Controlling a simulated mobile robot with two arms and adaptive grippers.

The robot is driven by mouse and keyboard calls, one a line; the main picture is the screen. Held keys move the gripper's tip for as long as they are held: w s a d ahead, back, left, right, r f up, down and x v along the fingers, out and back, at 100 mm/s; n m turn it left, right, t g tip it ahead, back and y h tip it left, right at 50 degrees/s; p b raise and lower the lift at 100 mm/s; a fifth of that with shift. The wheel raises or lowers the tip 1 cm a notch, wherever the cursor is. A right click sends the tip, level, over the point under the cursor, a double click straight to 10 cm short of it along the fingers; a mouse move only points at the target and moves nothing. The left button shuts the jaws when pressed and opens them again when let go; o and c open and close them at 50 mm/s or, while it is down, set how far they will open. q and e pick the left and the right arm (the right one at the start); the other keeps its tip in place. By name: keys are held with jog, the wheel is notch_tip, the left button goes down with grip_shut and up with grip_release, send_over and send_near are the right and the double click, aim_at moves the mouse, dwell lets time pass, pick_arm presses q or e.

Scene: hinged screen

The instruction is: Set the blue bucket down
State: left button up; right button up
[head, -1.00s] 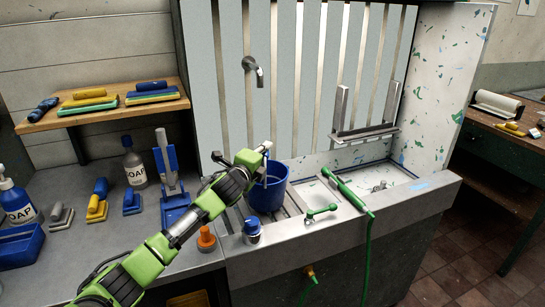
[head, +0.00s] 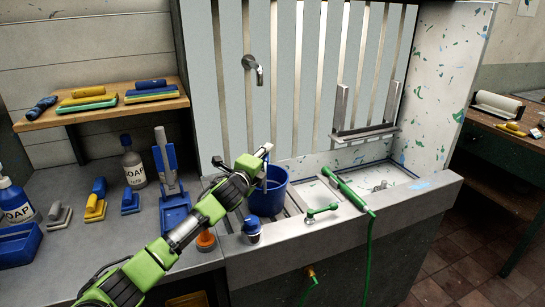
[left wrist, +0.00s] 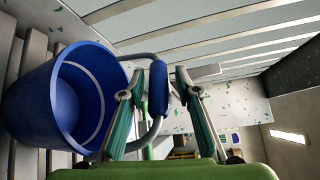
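The blue bucket (head: 268,199) stands upright on the slatted rack at the left end of the sink. In the left wrist view the bucket (left wrist: 40,105) fills the left side and its inside looks empty. Its grey handle with a blue grip (left wrist: 158,90) rises between my fingers. My left gripper (head: 264,155) is at the handle, above the bucket's rim. In the left wrist view the left gripper (left wrist: 160,76) is open, with a finger on each side of the grip and gaps beside it. My right gripper is not in view.
A blue-capped can (head: 251,230) and an orange-capped item (head: 206,240) stand near the bucket. Soap bottles and brushes are on the left counter (head: 90,235).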

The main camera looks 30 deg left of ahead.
pick_arm(q)
jog(key=shift+s, duration=0.15)
jog(key=s+d+r, duration=0.1)
jog(key=s, duration=1)
jog(key=shift+s+d, duration=0.3)
